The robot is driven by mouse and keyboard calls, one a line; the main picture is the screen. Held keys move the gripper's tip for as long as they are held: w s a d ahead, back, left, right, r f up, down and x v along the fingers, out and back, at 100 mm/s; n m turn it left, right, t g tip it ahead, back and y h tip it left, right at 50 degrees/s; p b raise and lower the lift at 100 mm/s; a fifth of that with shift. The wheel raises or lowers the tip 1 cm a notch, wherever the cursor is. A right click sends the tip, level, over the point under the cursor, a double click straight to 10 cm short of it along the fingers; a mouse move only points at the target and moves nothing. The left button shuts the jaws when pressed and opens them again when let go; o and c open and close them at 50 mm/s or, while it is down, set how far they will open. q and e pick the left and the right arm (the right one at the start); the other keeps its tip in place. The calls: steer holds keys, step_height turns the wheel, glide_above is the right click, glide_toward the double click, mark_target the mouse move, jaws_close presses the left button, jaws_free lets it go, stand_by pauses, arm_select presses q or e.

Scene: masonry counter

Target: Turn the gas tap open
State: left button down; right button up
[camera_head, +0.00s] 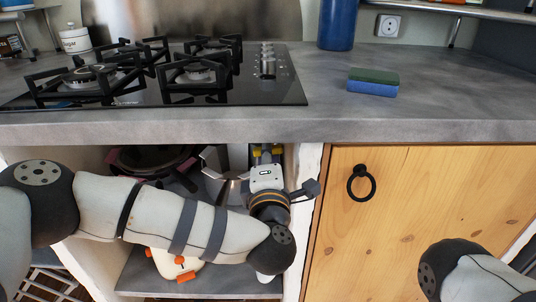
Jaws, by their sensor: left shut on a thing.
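The gas tap (276,149) seems to be the small yellow part under the counter edge, at the right side of the open compartment below the hob. Most of it is hidden behind my left gripper (265,155), so its handle angle cannot be told. My left gripper reaches into the compartment, pointing away from me, and is shut on this yellow part; its fingertips are largely hidden. My right arm shows only at the lower right, and its gripper is out of view.
Pans (152,158) and a metal pot (228,188) sit in the compartment beside my left gripper. A white-and-orange object (178,262) lies lower. A wooden door (410,225) with a black ring stands right. Above are the gas hob (270,92) and a sponge (372,88).

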arm_select(q)
steer(key=shift+n+b, duration=2.9)
steer(key=shift+n, duration=5)
arm_select(e)
steer(key=shift+g, duration=0.4)
steer(key=shift+w+f+x, duration=0.1)
steer(key=shift+w+x, duration=0.05)
steer(key=shift+x, duration=0.7)
steer(key=shift+w+f+x, duration=0.1)
steer(key=shift+w+x, duration=0.05)
steer(key=shift+x, duration=0.7)
steer(key=shift+w+f+x, duration=0.1)
steer(key=shift+x, duration=0.75)
arm_select(q)
steer(key=shift+n, duration=0.3)
arm_select(e)
steer(key=shift+f, duration=0.1)
arm_select(q)
steer(key=c, duration=1.6)
jaws_free()
steer(key=s, duration=1.2)
